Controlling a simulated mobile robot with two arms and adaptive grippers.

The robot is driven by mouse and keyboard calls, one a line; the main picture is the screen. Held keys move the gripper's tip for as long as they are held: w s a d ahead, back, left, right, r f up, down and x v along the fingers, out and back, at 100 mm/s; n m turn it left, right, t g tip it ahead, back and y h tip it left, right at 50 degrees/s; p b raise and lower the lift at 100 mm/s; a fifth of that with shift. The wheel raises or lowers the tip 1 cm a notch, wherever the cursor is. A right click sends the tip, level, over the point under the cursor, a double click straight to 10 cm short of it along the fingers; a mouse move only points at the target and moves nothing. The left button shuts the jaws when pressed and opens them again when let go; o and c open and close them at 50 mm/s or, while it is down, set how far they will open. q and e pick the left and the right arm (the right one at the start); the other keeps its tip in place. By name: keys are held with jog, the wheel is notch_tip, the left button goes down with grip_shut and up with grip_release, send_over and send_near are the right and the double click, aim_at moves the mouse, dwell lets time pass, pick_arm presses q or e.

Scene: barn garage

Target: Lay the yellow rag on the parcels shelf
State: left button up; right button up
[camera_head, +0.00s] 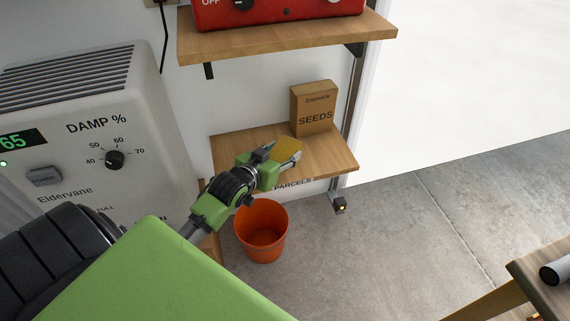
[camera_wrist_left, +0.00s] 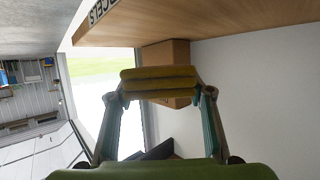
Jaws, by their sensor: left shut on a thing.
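The yellow rag (camera_head: 288,147) is folded and held between the fingers of my left gripper (camera_head: 281,158). In the left wrist view the rag (camera_wrist_left: 158,79) spans the gap between both fingertips (camera_wrist_left: 160,92). The parcels shelf (camera_head: 336,163) is a wooden board with a PARCELS label (camera_head: 294,185) on its front. My right gripper is not in view.
A brown SEEDS box (camera_head: 314,109) stands at the shelf's back right, behind the rag. An upper shelf (camera_head: 290,40) carries a red appliance (camera_head: 280,10). An orange bucket (camera_head: 262,230) stands on the floor below. A grey dehumidifier (camera_head: 90,120) is at left. The shelf's right front is bare.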

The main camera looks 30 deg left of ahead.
aim_at(285, 154)
pick_arm(q)
jog(key=w+f, duration=0.1)
jog(key=w+f+b, duration=0.1)
jog(key=shift+a+f, duration=0.25)
jog(key=shift+f, duration=0.05)
notch_tip(285, 154, down, 3)
jog(key=shift+f+b, duration=0.1)
jog(key=shift+b, duration=0.6)
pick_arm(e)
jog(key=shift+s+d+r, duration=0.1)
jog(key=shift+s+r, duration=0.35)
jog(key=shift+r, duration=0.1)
pick_arm(q)
jog(key=o, duration=1)
jog(key=shift+o, duration=0.2)
